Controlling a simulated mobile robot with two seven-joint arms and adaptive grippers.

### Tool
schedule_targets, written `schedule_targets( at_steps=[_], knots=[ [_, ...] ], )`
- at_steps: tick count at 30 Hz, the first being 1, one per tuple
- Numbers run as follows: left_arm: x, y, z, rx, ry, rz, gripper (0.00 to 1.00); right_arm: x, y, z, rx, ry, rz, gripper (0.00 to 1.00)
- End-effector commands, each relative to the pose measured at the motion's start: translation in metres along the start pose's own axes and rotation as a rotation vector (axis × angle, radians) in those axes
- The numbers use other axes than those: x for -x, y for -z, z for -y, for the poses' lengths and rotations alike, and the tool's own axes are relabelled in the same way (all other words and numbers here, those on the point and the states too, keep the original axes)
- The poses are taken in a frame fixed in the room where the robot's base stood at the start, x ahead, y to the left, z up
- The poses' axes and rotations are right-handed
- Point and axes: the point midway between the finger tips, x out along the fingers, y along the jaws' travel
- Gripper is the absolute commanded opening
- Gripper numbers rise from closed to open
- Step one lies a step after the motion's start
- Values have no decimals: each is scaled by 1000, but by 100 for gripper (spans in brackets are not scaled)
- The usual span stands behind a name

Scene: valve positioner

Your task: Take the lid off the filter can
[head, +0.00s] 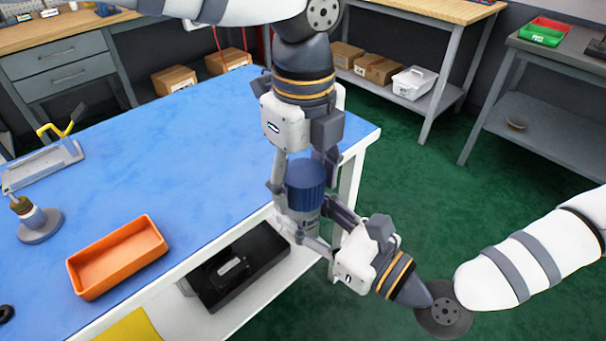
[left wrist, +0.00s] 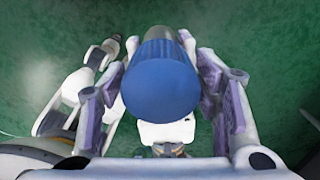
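The filter can (head: 303,222) is a grey cylinder with a ribbed blue lid (head: 306,177) on its top. It is held upright in the air by the table's right front corner. My left gripper (head: 303,180) comes down from above, with its fingers on both sides of the lid and seemingly shut on it. The left wrist view shows the lid (left wrist: 160,85) between the finger pads, with a bit of the grey can (left wrist: 186,40) behind it. My right gripper (head: 310,225) comes in from the right and is shut around the can's body. The fingers partly hide the can.
The blue-topped table (head: 190,130) holds an orange tray (head: 118,257), a grey-based part (head: 40,225) and a fixture with a yellow handle (head: 45,165). A black case (head: 237,268) lies on the lower shelf. The table's middle is clear. Green floor is open on the right.

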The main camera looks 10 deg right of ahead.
Motion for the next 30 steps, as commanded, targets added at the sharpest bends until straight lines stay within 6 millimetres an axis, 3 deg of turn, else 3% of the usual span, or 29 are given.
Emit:
schedule_targets(
  at_steps=[1,4,8,11,18,21,24,30],
  knots=[
    [0,0,0,0,0,1,38,0,-1,0,1,0,3,0],
    [0,0,0,0,0,1,17,0,-1,0,1,0,3,0],
    [1,0,0,50,-2,2,17,0,-1,0,0,1,3,0],
    [1,0,0,319,-2,9,17,0,-1,0,1,1,3,0],
    [2,-1,0,1369,3,12,17,0,-1,1,1,2,4,0],
    [1,-1,0,1669,2,8,17,0,-1,1,1,2,4,0],
    [1,0,0,1831,0,5,17,0,-1,0,1,1,4,0],
    [1,0,0,1843,-1,4,17,0,-1,0,1,1,3,0]
  ],
)
